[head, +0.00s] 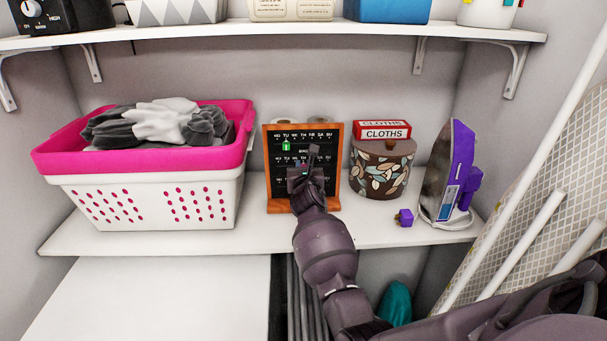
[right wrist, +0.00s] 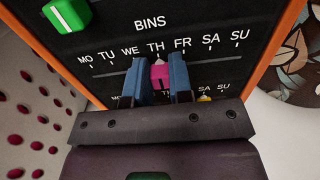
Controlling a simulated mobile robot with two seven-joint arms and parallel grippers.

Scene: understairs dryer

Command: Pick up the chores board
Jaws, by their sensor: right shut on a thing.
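The chores board (head: 275,168) stands upright on the middle shelf, a black panel in an orange-brown wooden frame with white day letters. My right gripper (head: 305,168) is in front of its middle. In the right wrist view, the two blue fingers of my right gripper (right wrist: 161,84) are shut on a small pink slider (right wrist: 160,74) under the "TH" of the "BINS" row. A green slider (right wrist: 67,13) sits higher on the board. My gripper hides part of the lower rows. My left gripper is not in view.
A pink and white laundry basket (head: 140,170) with grey clothes stands left of the board. A patterned canister (head: 382,172) with a red "CLOTHS" box (head: 382,130), a small purple object (head: 404,217) and a purple iron (head: 452,170) stand right. A shelf (head: 270,32) runs above.

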